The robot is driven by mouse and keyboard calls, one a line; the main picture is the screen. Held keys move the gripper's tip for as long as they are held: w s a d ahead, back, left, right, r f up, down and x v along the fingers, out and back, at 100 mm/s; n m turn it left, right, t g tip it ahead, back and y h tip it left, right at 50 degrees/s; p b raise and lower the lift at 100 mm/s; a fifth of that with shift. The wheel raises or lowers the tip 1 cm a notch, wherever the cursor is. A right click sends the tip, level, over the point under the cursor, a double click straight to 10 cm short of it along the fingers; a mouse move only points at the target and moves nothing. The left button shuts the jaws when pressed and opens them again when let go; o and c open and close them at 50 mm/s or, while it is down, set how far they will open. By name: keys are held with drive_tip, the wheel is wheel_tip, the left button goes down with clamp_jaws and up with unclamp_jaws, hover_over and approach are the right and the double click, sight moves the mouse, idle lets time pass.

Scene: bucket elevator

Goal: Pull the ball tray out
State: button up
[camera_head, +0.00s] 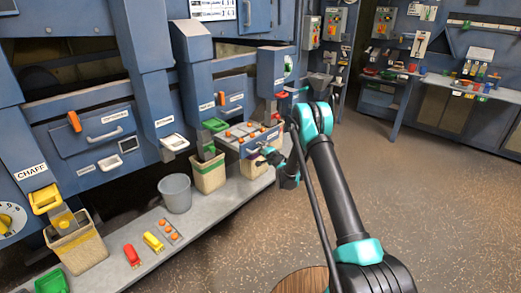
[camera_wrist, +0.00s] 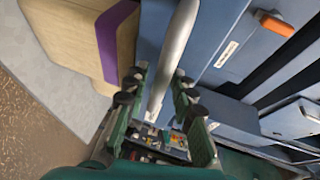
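The ball tray (camera_head: 248,139) is a blue drawer with orange balls on top, at the middle of the machine in the head view. Its front carries a silver bar handle (camera_wrist: 176,45), seen large in the wrist view. My gripper (camera_head: 270,153) is at the tray's front in the head view, partly hidden by my own arm. In the wrist view my gripper (camera_wrist: 160,82) has its dark-tipped fingers apart, one on each side of the bar. Small gaps show between the fingers and the bar, so I see no firm hold.
A tan bin with a purple band (camera_wrist: 108,42) stands close to my gripper. A bin with a green band (camera_head: 208,172) and a grey bucket (camera_head: 175,193) stand on the low ledge (camera_head: 150,235). The speckled floor (camera_head: 440,180) at right is clear.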

drive_tip(key=shift+o, duration=0.3)
drive_tip(key=v, duration=1.2)
drive_tip(key=s+d+r+n+g+h, duration=0.1)
drive_tip(key=s+d+r+n+g, duration=0.1)
drive_tip(key=s+d+r+n, duration=0.5)
drive_tip(key=s+d+r+g+h, duration=0.1)
drive_tip(key=s+r+g, duration=0.3)
drive_tip(key=s, duration=0.6)
drive_tip(key=s+d+n+g+h, duration=0.1)
drive_tip(key=s+d, duration=0.4)
drive_tip(key=s, duration=0.6)
drive_tip(key=s+d+f+n+g+h, duration=0.1)
drive_tip(key=s+d, duration=0.4)
drive_tip(key=s, duration=0.5)
drive_tip(key=s+d+n+g+h, duration=0.1)
drive_tip(key=s+d, duration=0.4)
drive_tip(key=s, duration=0.6)
drive_tip(key=n+h, duration=0.1)
drive_tip(key=h, duration=0.1)
drive_tip(key=shift+s+f+g+h, duration=0.3)
drive_tip(key=shift+s+f, duration=0.05)
drive_tip(key=shift+f, duration=0.05)
